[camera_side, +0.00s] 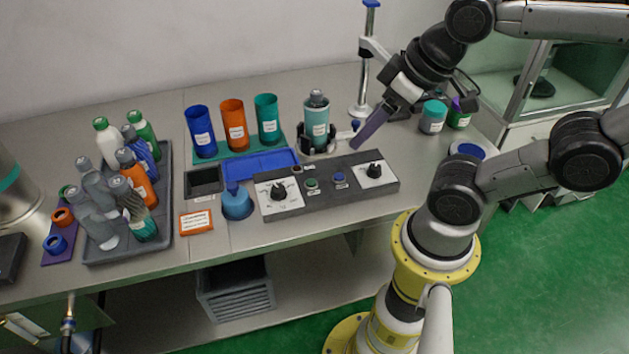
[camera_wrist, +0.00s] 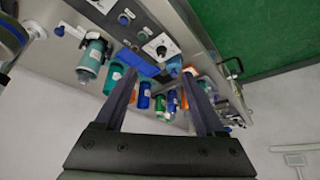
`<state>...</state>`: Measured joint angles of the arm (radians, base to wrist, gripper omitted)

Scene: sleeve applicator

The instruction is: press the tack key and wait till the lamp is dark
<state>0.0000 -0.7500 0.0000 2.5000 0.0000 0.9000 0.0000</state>
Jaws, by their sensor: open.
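A dark control panel (camera_side: 327,201) lies on the bench, with a green button (camera_side: 312,183), a blue button (camera_side: 339,179) and a dial at each end. Its labels are too small to read, so I cannot tell which button is the tack key. A small brownish spot (camera_side: 297,169) at the panel's back edge may be the lamp; I cannot tell whether it is lit. My gripper (camera_side: 356,144) is above and behind the panel's right part, apart from the buttons. In the wrist view my gripper (camera_wrist: 160,74) has its fingers wide apart with nothing held between them.
A teal bottle (camera_side: 317,120) stands upright in a dark holder behind the panel, left of my gripper. Blue, orange and teal sleeves (camera_side: 234,125) stand further left. A grey tray (camera_side: 165,215) holds several bottles. A post stand (camera_side: 363,85) rises behind my gripper.

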